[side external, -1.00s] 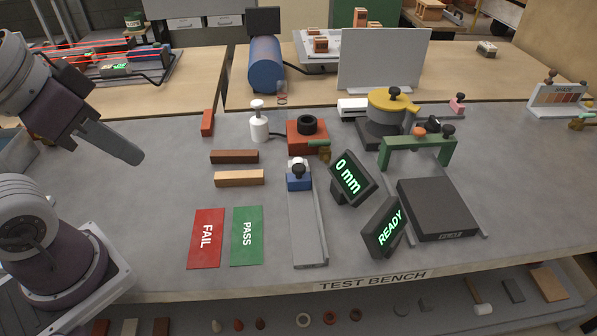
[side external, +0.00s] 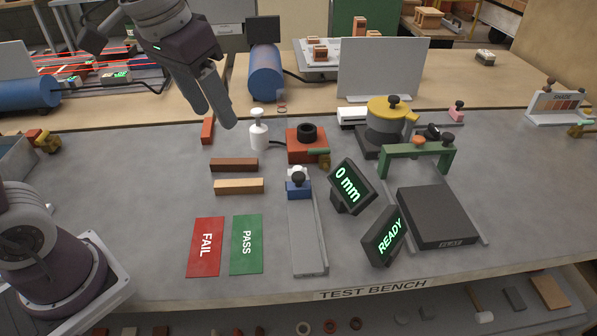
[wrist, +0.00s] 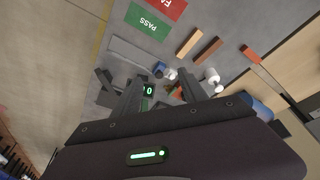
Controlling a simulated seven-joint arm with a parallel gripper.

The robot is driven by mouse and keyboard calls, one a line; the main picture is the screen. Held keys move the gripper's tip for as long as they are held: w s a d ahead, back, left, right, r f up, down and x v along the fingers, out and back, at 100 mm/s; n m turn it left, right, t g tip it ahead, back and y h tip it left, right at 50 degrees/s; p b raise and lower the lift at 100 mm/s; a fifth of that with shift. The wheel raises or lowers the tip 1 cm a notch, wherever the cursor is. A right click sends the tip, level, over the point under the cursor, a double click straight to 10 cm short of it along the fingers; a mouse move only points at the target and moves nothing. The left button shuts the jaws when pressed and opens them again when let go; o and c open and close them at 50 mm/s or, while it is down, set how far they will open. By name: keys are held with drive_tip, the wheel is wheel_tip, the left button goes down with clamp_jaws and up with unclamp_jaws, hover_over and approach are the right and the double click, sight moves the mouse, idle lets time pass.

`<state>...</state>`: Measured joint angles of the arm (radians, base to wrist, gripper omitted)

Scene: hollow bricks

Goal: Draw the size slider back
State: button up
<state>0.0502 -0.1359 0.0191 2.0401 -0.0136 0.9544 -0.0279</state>
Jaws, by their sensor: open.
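The display beside the rail (side external: 351,186) reads "0 mm". My gripper (side external: 213,115) is open and empty, up in the air to the left of and beyond the slider, not touching it. In the wrist view its two fingers (wrist: 162,92) point towards the rail area.
A "READY" display (side external: 386,232) stands right of the rail. A white bottle (side external: 259,131) and a red block with a black ring (side external: 306,143) stand behind the slider. Two bricks (side external: 238,186) and the FAIL (side external: 206,247) and PASS (side external: 246,245) cards lie left of the rail.

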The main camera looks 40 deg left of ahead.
drive_tip(key=w+f+g, duration=0.1)
drive_tip(key=w+f, duration=0.2)
drive_tip(key=w, duration=0.3)
drive_tip(key=g, duration=0.2)
hover_over(298, 175)
wheel_tip(298, 175, down, 12)
drive_tip(key=shift+r, duration=0.1)
wheel_tip(298, 175, down, 8)
drive_tip(key=shift+r, duration=0.15)
clamp_jaws()
